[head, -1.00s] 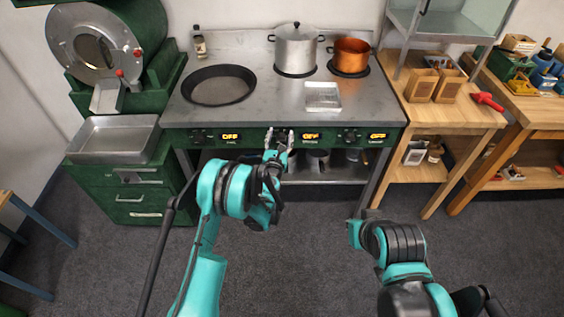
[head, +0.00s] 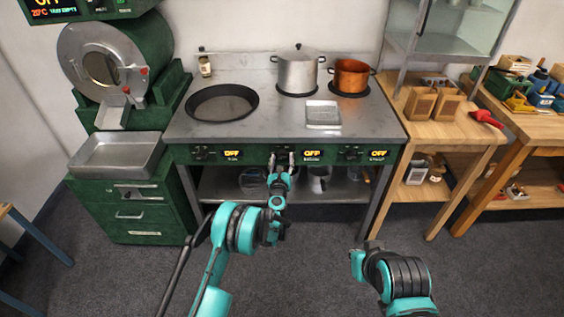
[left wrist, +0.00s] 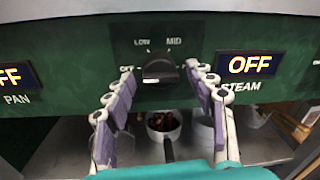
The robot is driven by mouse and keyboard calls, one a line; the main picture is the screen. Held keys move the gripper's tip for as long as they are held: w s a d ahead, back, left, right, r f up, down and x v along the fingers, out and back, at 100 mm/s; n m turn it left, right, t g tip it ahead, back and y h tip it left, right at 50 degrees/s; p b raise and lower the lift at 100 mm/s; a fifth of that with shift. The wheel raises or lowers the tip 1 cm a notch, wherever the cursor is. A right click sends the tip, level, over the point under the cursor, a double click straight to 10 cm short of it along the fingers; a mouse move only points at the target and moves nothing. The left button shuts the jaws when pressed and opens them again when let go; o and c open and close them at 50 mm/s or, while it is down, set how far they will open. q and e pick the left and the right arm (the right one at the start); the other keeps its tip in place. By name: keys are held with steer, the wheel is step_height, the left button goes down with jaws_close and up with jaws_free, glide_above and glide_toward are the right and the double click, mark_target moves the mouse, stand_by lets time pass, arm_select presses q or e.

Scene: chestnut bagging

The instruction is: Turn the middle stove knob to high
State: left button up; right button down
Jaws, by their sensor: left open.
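The middle stove knob (left wrist: 160,71) is black and sits on the green front panel below the LOW and MID marks. The STEAM display (left wrist: 250,66) to its right reads OFF; it also shows in the head view (head: 311,153). My left gripper (left wrist: 160,74) is open, with one finger on each side of the knob; I cannot tell whether they touch it. In the head view the left gripper (head: 281,158) covers most of this knob. My right arm (head: 395,275) is low at the right, away from the stove; its gripper cannot be made out.
A pan (head: 221,102), a steel pot (head: 298,72) and a copper pot (head: 351,75) stand on the stove. A small tray (head: 322,113) lies near its front. Containers stand on the shelf below. The other knobs (head: 203,153) flank the middle one.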

arm_select(q)
steer(key=c, duration=1.1)
steer(key=shift+c, duration=0.2)
